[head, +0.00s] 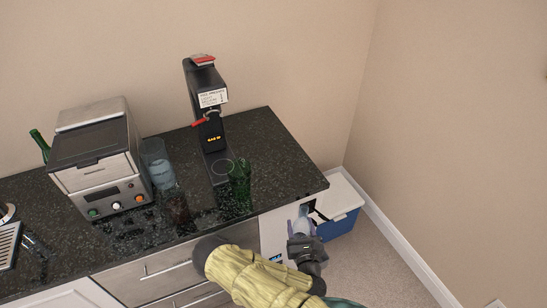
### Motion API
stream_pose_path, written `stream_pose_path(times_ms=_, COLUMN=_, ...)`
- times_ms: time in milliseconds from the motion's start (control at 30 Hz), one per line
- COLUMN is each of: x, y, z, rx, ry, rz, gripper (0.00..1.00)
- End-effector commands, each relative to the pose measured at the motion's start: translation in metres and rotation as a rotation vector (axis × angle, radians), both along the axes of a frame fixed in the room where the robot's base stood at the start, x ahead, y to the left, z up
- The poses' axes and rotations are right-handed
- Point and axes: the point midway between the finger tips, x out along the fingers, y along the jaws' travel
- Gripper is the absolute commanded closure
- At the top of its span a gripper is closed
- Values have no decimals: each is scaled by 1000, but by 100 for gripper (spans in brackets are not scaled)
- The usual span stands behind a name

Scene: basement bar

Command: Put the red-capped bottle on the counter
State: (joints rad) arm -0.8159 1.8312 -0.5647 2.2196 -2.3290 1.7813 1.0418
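The black speckled counter (285,165) runs along the wall, with bare room at its right end. My gripper (302,228) is low beyond the counter's front right corner, by the cooler, pointing away from me. A pale, purplish item (302,226) shows at its fingertips. It is too small to tell whether this is the red-capped bottle, or whether the fingers are closed on it. I cannot make out a red-capped bottle anywhere in the head view.
A blue cooler with a white lid (342,194) stands on the floor right of the counter. On the counter are a black dispenser (206,85), a green glass (240,182), a clear glass (158,167) and a steel machine (100,160). A green bottle (39,142) stands behind the machine.

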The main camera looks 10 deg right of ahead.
Motion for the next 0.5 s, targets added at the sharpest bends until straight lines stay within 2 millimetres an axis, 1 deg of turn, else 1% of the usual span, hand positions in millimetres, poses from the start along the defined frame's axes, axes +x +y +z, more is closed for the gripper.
stream_pose_path(times_ms=33, x=0, y=0, z=-16, rx=0, ry=-1, rz=0, gripper=87)
stream_pose_path(times_ms=100, x=0, y=0, z=-28, rx=0, ry=-1, rz=0, gripper=87)
stream_pose_path(times_ms=200, x=0, y=0, z=-42, rx=0, ry=-1, rz=0, gripper=87)
stream_pose_path(times_ms=500, x=0, y=0, z=-76, rx=0, ry=-1, rz=0, gripper=87)
